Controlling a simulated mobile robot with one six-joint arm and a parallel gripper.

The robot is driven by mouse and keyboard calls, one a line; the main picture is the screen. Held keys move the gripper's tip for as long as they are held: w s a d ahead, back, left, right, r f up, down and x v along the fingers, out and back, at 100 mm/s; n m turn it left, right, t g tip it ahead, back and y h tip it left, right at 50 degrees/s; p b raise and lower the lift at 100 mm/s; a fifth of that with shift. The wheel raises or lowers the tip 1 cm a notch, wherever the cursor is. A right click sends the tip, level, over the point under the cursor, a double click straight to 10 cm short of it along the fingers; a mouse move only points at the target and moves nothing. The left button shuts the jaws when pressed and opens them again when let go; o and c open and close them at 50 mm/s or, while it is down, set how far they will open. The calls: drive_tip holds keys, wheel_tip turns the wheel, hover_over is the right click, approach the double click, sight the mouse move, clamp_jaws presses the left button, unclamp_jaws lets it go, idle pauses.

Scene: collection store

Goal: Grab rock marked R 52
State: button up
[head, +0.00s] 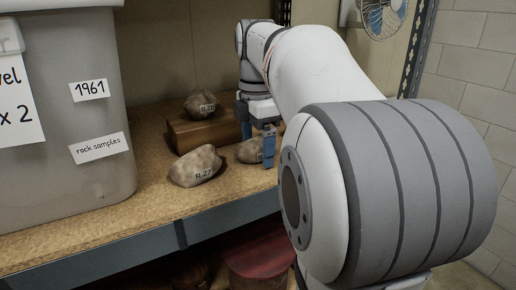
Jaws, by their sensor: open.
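My gripper (258,149) has blue fingers and hangs open, pointing down over the shelf. A brown rock (248,151) lies behind or between the fingers. A finger covers part of its label, so I cannot read its number or tell whether the fingers touch it. A second rock (195,167), pale brown with a label that looks like R 27, lies to the front left of the gripper. A third rock (201,104) sits on a wooden block; its small label seems to start with R 2. No label clearly reads R 52.
A grey bin (75,180) labelled 1961 and rock samples stands at the left. The shelf board (150,222) is bare in front. A metal upright (415,50) and a fan (384,14) are at the right.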

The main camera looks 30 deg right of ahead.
drive_tip(key=shift+c, duration=0.4)
drive_tip(key=c, duration=1.3)
drive_tip(key=shift+r, duration=0.1)
drive_tip(key=shift+c, duration=0.6)
drive_tip(key=shift+r, duration=0.1)
